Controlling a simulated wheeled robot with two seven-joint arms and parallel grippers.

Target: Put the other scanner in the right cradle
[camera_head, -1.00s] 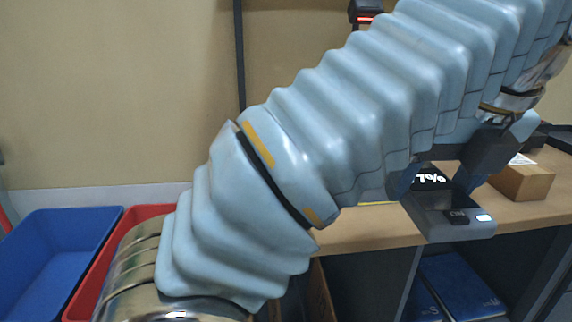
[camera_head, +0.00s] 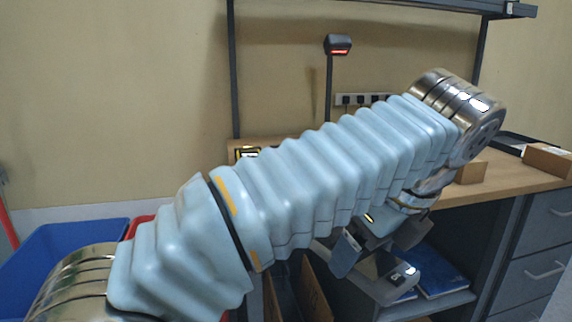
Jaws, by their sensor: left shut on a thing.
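My left gripper (camera_head: 370,245) hangs below the end of my left arm, in front of the bench edge. It is shut on a grey device with a small pale lit panel, apparently the scanner (camera_head: 385,284), and holds it in the air, tilted. My gripper and forearm hide part of it. I cannot make out the right cradle; my arm covers much of the bench top. My right gripper is not in view.
The wooden bench (camera_head: 505,178) carries cardboard boxes (camera_head: 548,160) at the right. A post holds a red-lit head (camera_head: 338,45) behind my arm. Below are a shelf with blue folders (camera_head: 440,270) and grey drawers (camera_head: 545,222). A blue bin (camera_head: 60,265) stands left.

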